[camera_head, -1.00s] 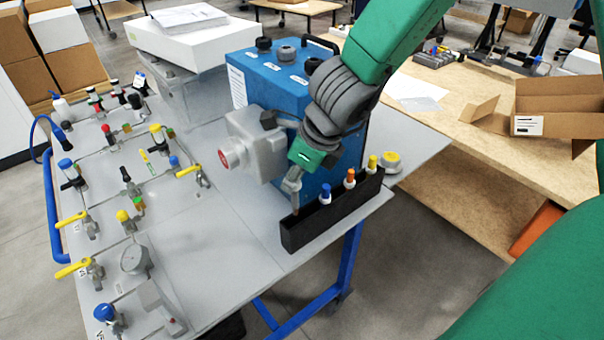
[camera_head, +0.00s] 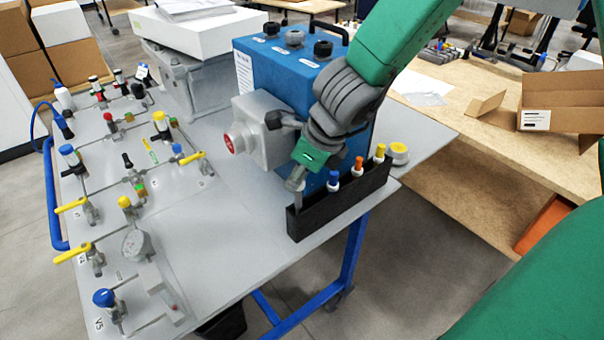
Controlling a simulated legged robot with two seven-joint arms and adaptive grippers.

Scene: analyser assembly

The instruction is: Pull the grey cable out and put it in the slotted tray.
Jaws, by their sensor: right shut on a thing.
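The black slotted tray (camera_head: 340,211) stands at the front right edge of the grey bench top. Cable ends with blue (camera_head: 333,181), orange (camera_head: 358,165) and yellow (camera_head: 379,152) tops stand upright in it. My right gripper (camera_head: 296,187) points down at the tray's left end. It is shut on a small grey piece, which looks like the grey cable's end (camera_head: 298,201). The piece's lower part is hidden by the tray wall, so I cannot tell how deep it sits. My left gripper is not in view.
The blue analyser box (camera_head: 283,65) with a grey side housing (camera_head: 257,125) stands right behind the gripper. Valves and pipes fill the bench's left part. A round yellow-topped piece (camera_head: 398,153) lies behind the tray. The bench middle is clear.

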